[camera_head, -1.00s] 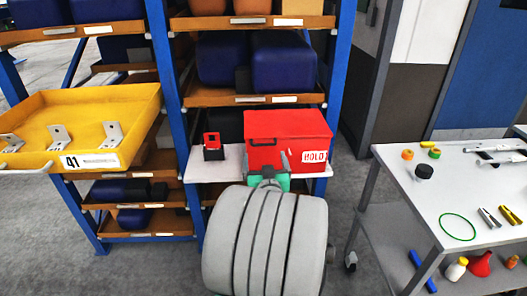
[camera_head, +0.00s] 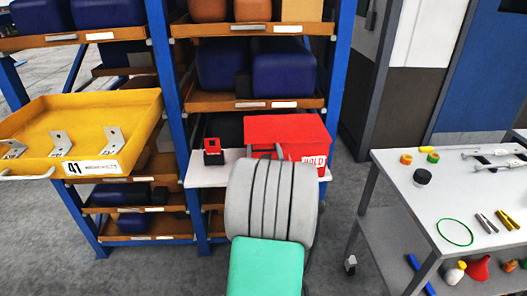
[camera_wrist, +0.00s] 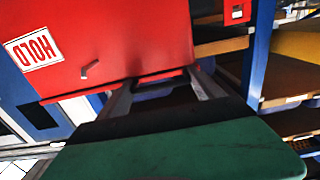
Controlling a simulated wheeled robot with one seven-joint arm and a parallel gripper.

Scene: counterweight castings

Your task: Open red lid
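The red box with a white HOLD label (camera_head: 314,161) stands on a pale shelf board. Its red lid (camera_head: 285,128) lies flat and closed on top in the head view. In the wrist view the red box (camera_wrist: 120,35) fills the upper left, with its label upside down and a small grey handle-like piece (camera_wrist: 91,69) on its face. My gripper (camera_head: 264,150) is in front of the box, partly hidden by my arm.
A small red and black object (camera_head: 213,151) stands left of the box. A yellow tray (camera_head: 130,108) sticks out at the left. Blue shelf posts (camera_head: 170,90) flank the box. A white table (camera_head: 400,208) with small parts stands at the right.

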